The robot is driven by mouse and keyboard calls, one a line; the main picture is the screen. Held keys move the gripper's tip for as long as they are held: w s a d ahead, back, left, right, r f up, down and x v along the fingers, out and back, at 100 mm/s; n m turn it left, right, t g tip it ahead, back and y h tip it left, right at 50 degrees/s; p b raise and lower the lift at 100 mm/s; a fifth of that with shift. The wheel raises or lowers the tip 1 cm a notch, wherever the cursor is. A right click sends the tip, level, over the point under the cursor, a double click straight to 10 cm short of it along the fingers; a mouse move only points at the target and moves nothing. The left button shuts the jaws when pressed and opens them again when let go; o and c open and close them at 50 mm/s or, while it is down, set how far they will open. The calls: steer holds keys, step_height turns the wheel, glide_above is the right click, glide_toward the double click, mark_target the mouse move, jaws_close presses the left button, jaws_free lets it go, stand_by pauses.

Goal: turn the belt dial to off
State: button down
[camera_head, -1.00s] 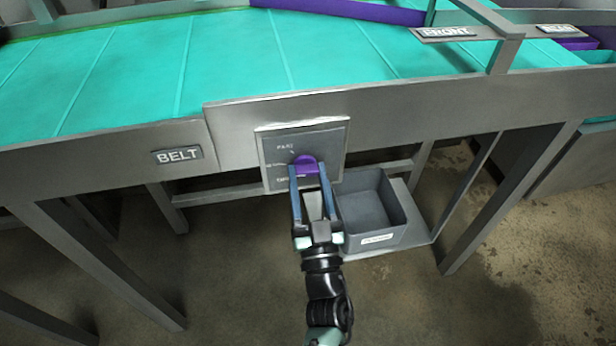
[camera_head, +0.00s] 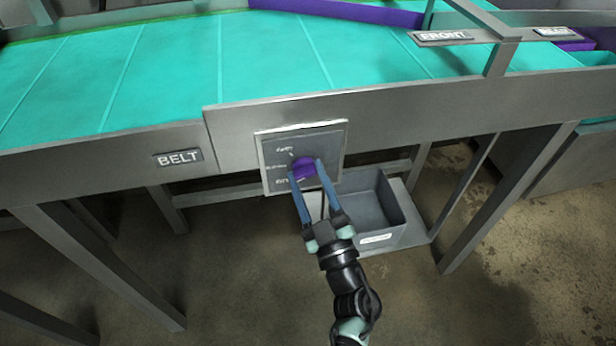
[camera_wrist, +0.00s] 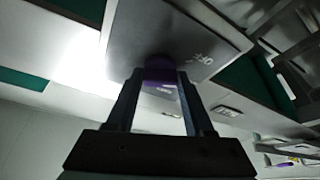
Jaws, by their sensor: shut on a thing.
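The belt dial is a purple knob (camera_head: 303,168) on a grey panel (camera_head: 332,140) with printed position labels, too small to read surely. The panel is on the side of the conveyor frame, right of the BELT sign (camera_head: 178,157). My gripper (camera_head: 306,172) is shut on the dial, one finger on each side, reaching up from below and leaning up to the left. In the wrist view the purple knob (camera_wrist: 160,70) sits between the fingertips against the panel (camera_wrist: 135,32). The fingers hide part of it, and I cannot tell which label it points to.
The turquoise conveyor belt (camera_head: 270,60) runs above the panel. A grey bin (camera_head: 398,228) stands on a low shelf close behind and right of my gripper. Frame legs (camera_head: 110,265) stand to both sides. The floor in front is clear.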

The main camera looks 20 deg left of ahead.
steer(key=shift+d+n+g+y+p, duration=0.1)
steer(key=shift+n+g+y+p, duration=0.3)
steer(key=shift+n, duration=1)
steer(key=shift+n+g+y+p, duration=0.1)
steer(key=shift+n+g, duration=0.6)
steer(key=shift+n, duration=0.7)
steer(key=shift+c, duration=1.4)
jaws_free()
steer(key=v, duration=1.3)
